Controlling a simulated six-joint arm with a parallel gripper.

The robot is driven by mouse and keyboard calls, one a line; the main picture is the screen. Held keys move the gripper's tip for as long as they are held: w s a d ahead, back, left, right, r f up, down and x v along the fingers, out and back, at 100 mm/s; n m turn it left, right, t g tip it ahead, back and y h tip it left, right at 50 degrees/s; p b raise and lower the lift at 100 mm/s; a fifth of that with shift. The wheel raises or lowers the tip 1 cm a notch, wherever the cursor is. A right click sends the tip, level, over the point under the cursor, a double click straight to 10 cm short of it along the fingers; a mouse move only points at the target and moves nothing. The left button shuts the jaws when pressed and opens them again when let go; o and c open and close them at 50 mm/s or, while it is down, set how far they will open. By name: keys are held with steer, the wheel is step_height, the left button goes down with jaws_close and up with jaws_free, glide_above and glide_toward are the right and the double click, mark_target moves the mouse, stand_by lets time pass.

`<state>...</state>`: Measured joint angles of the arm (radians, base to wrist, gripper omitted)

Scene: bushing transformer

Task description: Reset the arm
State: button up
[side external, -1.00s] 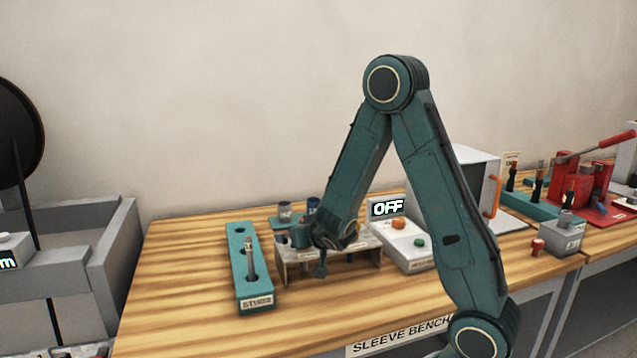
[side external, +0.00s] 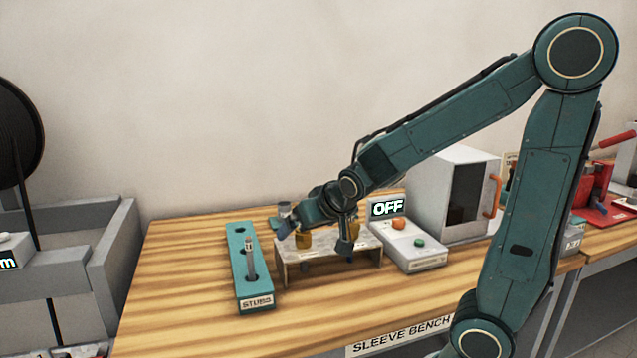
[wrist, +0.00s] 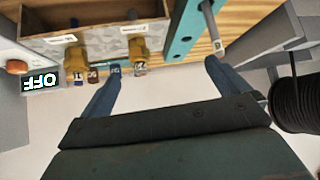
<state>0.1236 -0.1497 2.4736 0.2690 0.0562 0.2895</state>
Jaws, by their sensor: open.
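My gripper (side external: 290,227) hangs over the left part of a pale speckled rack (side external: 328,262) on the wooden bench in the side view. In the wrist view my gripper's two blue fingers (wrist: 163,66) stand wide apart with nothing held between them. The arm is stretched out from the right, its forearm sloping down to the left. Part of the rack and its contents is hidden behind the wrist.
Yellow sleeves (side external: 304,240) stand at the rack. A teal stub holder (side external: 241,268) with a grey stub (side external: 250,260) is to the left. A control box (side external: 417,252) with an "OFF" display and a white oven (side external: 425,200) are to the right. The front bench is clear.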

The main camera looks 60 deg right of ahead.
steer(key=s+a+r+n+g+y, duration=0.1)
steer(key=s+a+r+n+y, duration=0.1)
steer(key=s+a, duration=0.3)
steer(key=s+a+r+n+g+y, duration=0.1)
steer(key=s+a+n, duration=0.3)
steer(key=s, duration=0.7)
steer(key=shift+s+a+r+y, duration=0.25)
steer(key=shift+a+r+y, duration=0.45)
steer(key=shift+a+r, duration=0.35)
